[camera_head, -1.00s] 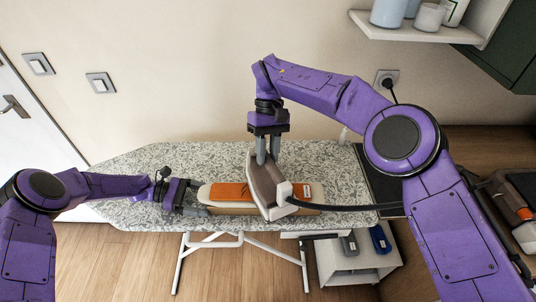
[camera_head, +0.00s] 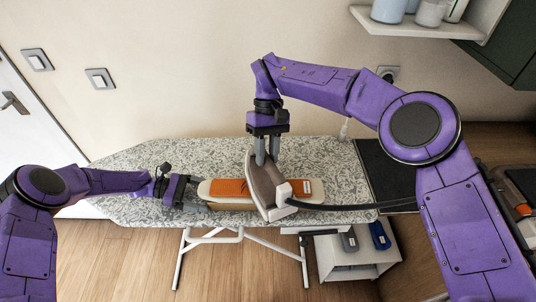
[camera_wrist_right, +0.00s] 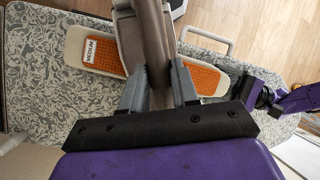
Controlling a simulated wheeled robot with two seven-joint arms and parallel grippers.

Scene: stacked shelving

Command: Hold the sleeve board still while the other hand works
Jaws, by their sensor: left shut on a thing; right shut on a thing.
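The sleeve board (camera_head: 205,189) is narrow, cream-coloured and lies lengthwise on the patterned ironing board (camera_head: 135,170). An orange cloth (camera_head: 231,188) with a label reading MEDIUM lies on it, seen also in the right wrist view (camera_wrist_right: 100,55). My left gripper (camera_head: 194,199) is shut at the sleeve board's left end; its exact grip is partly hidden. My right gripper (camera_head: 268,157) is shut on the handle of a grey-brown and white iron (camera_head: 262,186). The iron stands across the middle of the sleeve board and hides part of the cloth. Its soleplate contact cannot be seen.
The iron's dark cord (camera_head: 350,207) runs right, past a black panel (camera_head: 385,172). A white shelf unit (camera_head: 350,272) with blue and grey items stands below right. A wall shelf (camera_head: 420,30) with containers hangs upper right.

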